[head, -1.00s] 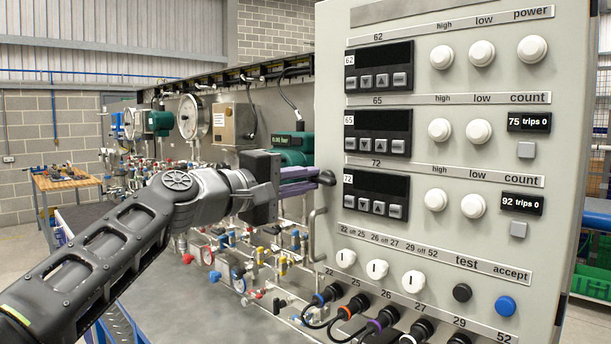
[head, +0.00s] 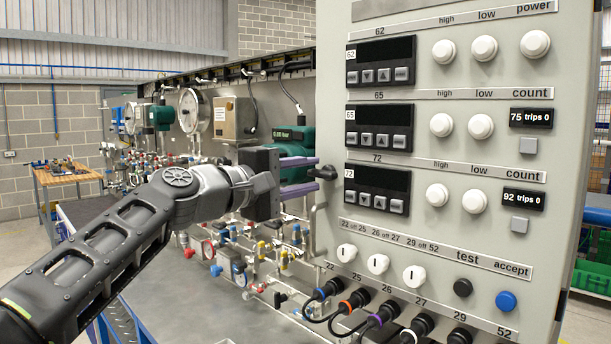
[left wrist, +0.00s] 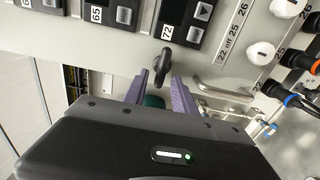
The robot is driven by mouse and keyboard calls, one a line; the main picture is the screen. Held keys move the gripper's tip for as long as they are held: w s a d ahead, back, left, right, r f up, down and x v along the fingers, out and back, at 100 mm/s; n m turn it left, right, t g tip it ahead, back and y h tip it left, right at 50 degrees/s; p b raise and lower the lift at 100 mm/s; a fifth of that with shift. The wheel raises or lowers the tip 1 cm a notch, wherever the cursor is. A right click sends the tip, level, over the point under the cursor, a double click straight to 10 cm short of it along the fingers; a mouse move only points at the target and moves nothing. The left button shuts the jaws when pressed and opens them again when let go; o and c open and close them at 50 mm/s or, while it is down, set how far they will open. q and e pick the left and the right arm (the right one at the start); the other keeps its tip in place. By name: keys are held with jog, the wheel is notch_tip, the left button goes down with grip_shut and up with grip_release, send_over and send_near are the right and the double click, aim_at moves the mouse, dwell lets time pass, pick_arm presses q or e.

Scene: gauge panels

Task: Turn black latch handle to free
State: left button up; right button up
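The black latch handle (head: 323,172) sits on the left edge of the grey panel, level with the lowest display. In the left wrist view the latch handle (left wrist: 163,66) stands just beyond the fingertips, roughly between them. My left gripper (head: 316,174) is open, with its two purple fingers apart and pointing at the handle. In the left wrist view the gripper (left wrist: 160,78) shows a clear gap between its fingers. The fingers look short of the handle, and I cannot tell whether they touch it. My right gripper is in neither view.
The grey panel (head: 470,80) carries displays, white knobs and a blue button (head: 506,301). Black plugs with cables (head: 330,290) hang along its bottom. A metal bar handle (head: 314,232) is below the latch. A bench with pipes and gauges (head: 195,110) stands behind my left arm.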

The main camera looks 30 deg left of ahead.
pick_arm(q)
jog(key=b+v, duration=0.2)
jog(key=v, duration=0.5)
jog(key=shift+s, duration=0.4)
jog(key=shift+a, duration=0.1)
